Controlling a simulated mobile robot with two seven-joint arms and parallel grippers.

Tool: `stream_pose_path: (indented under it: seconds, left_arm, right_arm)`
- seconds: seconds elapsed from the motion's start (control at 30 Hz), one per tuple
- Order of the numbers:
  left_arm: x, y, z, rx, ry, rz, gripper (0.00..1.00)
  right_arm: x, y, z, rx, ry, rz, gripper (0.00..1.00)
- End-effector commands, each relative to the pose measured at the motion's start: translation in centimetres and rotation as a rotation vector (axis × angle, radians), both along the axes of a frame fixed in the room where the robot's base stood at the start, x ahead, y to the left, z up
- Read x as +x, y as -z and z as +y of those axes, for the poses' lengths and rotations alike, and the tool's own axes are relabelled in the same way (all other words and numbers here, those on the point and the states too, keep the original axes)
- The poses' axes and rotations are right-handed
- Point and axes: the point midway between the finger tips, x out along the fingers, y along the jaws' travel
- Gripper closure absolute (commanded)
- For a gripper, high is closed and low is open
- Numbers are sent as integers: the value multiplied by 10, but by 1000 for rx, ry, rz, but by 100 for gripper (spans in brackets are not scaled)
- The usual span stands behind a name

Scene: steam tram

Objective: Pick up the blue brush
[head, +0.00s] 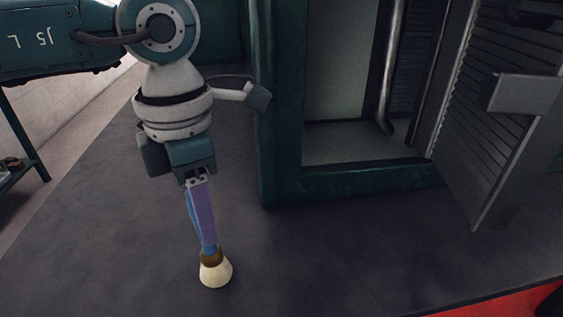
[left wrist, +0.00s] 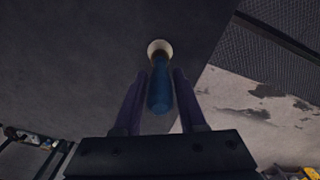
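The blue brush has a blue handle (head: 193,217), a brown collar and a cream bristle head (head: 216,272) that points down. It also shows in the left wrist view (left wrist: 160,88), with its handle between the two purple fingers. My left gripper (head: 204,225) points down and looks shut on the handle, with a finger close along each side. In the head view the near finger hides part of the handle. I cannot tell whether the bristles touch the dark floor. My right gripper is not in view.
A green-framed doorway (head: 350,180) stands right of my left arm, its sill raised above the floor. A louvred grey door (head: 495,120) stands open at the right. A dark shelf (head: 22,165) is at the left edge. The dark floor (head: 100,240) around the brush is clear.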

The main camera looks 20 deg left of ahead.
Motion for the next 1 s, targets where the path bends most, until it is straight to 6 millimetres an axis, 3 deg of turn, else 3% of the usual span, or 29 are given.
stream_pose_path:
  seconds: [0.03,0.33,0.77,1.0]
  left_arm:
    - [0,0,0,0,0,0,67]
    - [0,0,0,0,0,0,100]
    - [0,-1,0,-1,0,-1,100]
    - [1,-17,0,-1,0,-3,100]
  right_arm:
    - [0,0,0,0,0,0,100]
    - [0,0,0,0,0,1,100]
    - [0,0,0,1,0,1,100]
    - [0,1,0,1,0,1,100]
